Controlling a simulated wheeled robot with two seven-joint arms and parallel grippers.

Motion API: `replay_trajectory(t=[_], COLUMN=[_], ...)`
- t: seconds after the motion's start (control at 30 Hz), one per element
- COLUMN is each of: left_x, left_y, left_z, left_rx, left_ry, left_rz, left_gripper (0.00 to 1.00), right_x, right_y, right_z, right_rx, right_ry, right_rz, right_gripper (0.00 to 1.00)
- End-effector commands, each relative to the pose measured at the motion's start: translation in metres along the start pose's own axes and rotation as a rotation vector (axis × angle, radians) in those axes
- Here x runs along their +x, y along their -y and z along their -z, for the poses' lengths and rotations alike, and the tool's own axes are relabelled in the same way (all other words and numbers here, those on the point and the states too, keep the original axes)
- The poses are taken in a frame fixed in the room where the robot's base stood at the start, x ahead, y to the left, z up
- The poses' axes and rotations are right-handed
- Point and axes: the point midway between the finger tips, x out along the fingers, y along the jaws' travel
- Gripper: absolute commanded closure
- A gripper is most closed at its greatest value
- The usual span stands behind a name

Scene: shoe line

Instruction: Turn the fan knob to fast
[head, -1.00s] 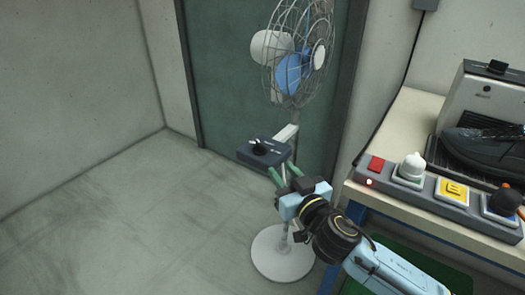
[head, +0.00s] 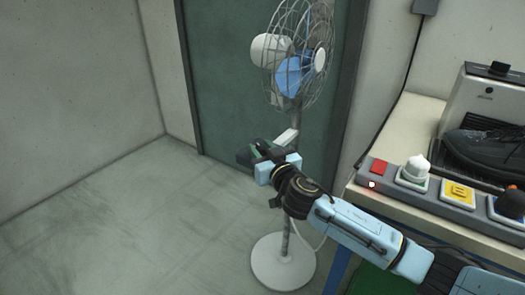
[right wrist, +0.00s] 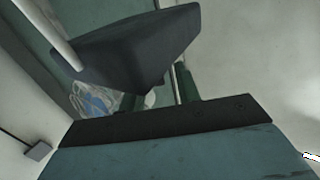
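The fan's dark control box (head: 243,156) sits on the pole of the standing fan (head: 318,60). My right gripper (head: 262,149) is in front of the box and covers most of it, including the knob. In the right wrist view the dark box (right wrist: 125,45) is large and close, just beyond my gripper (right wrist: 158,94). Its two green fingers stand apart, one on each side of the box's lower corner. My left gripper is not in view.
A workbench (head: 424,108) stands at the right with a grey button panel (head: 415,190) along its front edge. A black shoe (head: 485,150) and a grey machine (head: 490,95) are on it. The fan's round base (head: 283,262) is on the floor. The floor at left is clear.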

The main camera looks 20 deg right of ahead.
Motion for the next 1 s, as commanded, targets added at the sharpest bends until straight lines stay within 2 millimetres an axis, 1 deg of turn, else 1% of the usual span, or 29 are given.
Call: replay_trajectory(t=[0.17,0.2,0.43,0.47,0.87,0.97,1.0], left_x=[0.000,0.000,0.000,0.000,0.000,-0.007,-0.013], left_y=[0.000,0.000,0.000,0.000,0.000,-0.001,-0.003], left_z=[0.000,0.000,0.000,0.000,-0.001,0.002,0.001], left_rx=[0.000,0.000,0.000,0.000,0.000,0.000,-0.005], left_ry=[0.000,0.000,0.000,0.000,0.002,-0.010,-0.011], left_rz=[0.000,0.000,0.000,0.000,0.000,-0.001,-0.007], left_gripper=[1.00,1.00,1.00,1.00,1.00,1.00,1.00], right_x=[0.000,0.000,0.000,0.000,0.000,0.000,0.000], right_y=[0.000,0.000,0.000,0.000,0.002,0.002,0.003], right_z=[0.000,0.000,0.000,0.000,-0.001,-0.001,-0.002], right_rx=[0.000,0.000,0.001,0.001,0.004,0.006,0.006], right_ry=[0.000,0.000,0.000,0.000,0.000,-0.001,0.000], right_rz=[0.000,0.000,0.000,0.000,-0.030,-0.060,-0.075], right_gripper=[0.67,0.69,0.99,1.00,1.00,1.00,1.00])
